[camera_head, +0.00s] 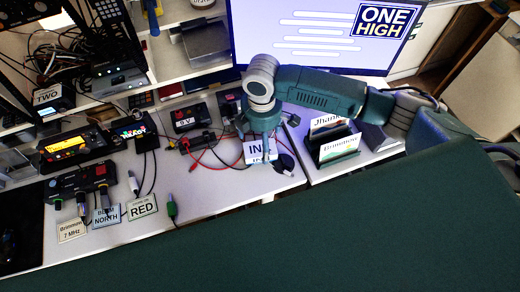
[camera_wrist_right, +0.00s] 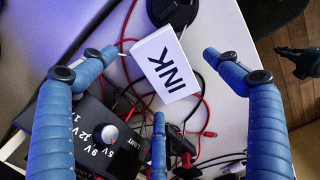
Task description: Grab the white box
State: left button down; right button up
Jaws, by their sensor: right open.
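The white box (camera_head: 252,158), lettered INK, lies on the white desk below my right gripper (camera_head: 260,133) in the head view, partly covered by a finger. In the right wrist view the white box (camera_wrist_right: 165,60) shows its INK face, tilted in the picture. There my right gripper (camera_wrist_right: 158,76) is open, with one blue finger left of the box, one right, and one below it in the picture. No finger visibly grips the box; whether one touches it is unclear. My left gripper is not seen in the head view.
Red and black cables run around and beside the box. A black 9V/12V power unit (camera_wrist_right: 85,130) stands close by. A monitor (camera_head: 300,35) is behind my right arm. Card holders (camera_head: 338,148) stand right of the box. A radio (camera_head: 70,148) and label cards are at left.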

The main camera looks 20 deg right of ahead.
aim_at(260, 145)
jog(key=f, duration=0.3)
jog(key=shift+w+a+f+p, duration=0.15)
jog(key=shift+a+f+p, duration=0.05)
jog(key=shift+f+p, duration=0.2)
jog(key=shift+f, duration=0.4)
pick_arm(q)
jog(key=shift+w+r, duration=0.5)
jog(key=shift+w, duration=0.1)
pick_arm(e)
jog(key=c, duration=1.3)
